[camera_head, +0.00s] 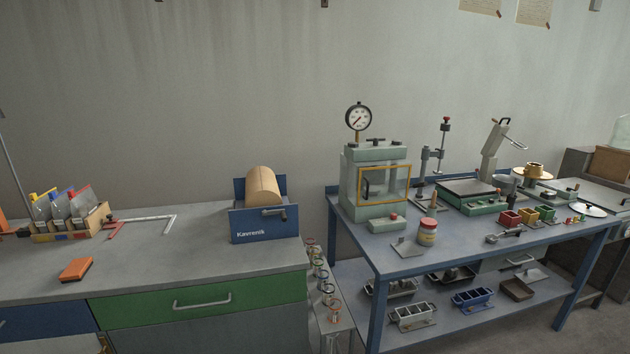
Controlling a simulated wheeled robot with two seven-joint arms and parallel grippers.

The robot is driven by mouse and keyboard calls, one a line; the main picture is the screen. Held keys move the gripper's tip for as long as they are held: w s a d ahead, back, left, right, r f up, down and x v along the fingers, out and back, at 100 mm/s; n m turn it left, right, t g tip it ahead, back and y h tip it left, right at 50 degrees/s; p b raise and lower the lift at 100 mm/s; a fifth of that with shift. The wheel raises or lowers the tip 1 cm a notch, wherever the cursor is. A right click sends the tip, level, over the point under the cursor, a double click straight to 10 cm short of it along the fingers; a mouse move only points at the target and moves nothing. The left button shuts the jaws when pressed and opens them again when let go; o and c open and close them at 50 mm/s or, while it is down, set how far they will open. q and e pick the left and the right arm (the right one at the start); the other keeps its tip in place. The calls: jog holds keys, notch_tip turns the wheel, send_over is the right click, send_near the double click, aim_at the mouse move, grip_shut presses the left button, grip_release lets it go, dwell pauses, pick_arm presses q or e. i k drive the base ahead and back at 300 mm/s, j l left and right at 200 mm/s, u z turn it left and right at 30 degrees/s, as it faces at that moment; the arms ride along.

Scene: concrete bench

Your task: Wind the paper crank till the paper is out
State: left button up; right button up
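The blue paper dispenser (262,229), marked "Kavrenik", stands near the right end of the left grey counter, by the wall. A tan paper roll (264,184) lies in its top. The crank (275,212) is a small dark handle on the dispenser's front, towards the right. I see no sheet of paper hanging out at the front. Neither of my grippers shows in the head view.
The left counter (190,252) is clear around the dispenser's front and left. A blue bench (400,248) with a press (375,188) stands to the right beyond a gap.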

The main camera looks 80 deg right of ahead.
aim_at(262, 190)
jog(key=z, duration=2.25)
